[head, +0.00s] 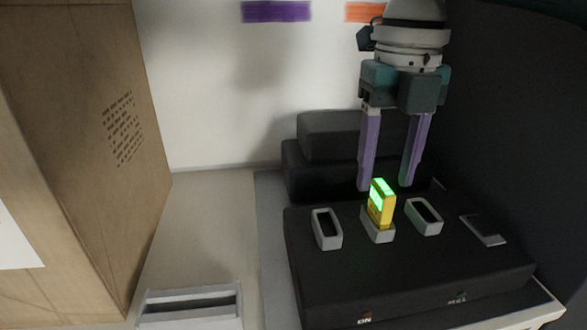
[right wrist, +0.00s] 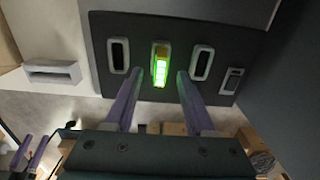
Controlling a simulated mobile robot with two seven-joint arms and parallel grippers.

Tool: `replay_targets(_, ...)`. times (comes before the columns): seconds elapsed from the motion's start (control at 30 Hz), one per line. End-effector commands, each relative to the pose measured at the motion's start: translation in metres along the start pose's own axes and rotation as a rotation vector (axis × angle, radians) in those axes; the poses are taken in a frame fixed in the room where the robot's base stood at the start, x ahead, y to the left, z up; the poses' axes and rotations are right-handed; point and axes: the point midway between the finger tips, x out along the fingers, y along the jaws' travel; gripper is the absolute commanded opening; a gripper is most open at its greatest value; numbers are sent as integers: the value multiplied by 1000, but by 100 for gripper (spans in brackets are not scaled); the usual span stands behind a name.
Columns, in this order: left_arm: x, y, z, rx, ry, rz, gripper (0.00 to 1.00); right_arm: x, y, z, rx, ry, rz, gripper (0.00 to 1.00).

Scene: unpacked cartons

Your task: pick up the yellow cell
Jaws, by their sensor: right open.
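The yellow cell (head: 382,206) stands upright in a grey-rimmed slot of the black dock (head: 400,275). It has a glowing green face, which also shows bright in the right wrist view (right wrist: 160,70). My right gripper (head: 387,186) is open and empty and points down. Its two purple fingers are above and behind the cell in the head view, with the tips near the height of its top. In the right wrist view the cell lies ahead of the fingers, between their lines. Small purple finger-like shapes at the lower left there look like my left gripper (right wrist: 30,150).
Empty grey-rimmed slots flank the cell, left (head: 327,229) and right (head: 424,216). A flat grey-framed fitting (head: 483,230) lies farther right. Black blocks (head: 345,140) stand behind. A cardboard carton (head: 125,130) is at left, and a grey slotted holder (head: 190,305) is at front left.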

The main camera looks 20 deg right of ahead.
Motion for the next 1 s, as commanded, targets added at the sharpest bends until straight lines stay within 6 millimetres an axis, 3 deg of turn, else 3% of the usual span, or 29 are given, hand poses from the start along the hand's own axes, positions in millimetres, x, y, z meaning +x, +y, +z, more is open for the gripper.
replay_targets(0.2,0,0,0,0,0,1,57,32,-1,0,1,1,-1,55)
replay_targets(0.47,0,2,0,-5,0,5,57,37,0,0,0,-1,0,55)
replay_targets(1.0,1,3,0,-9,0,10,57,36,0,0,1,-1,-1,0)
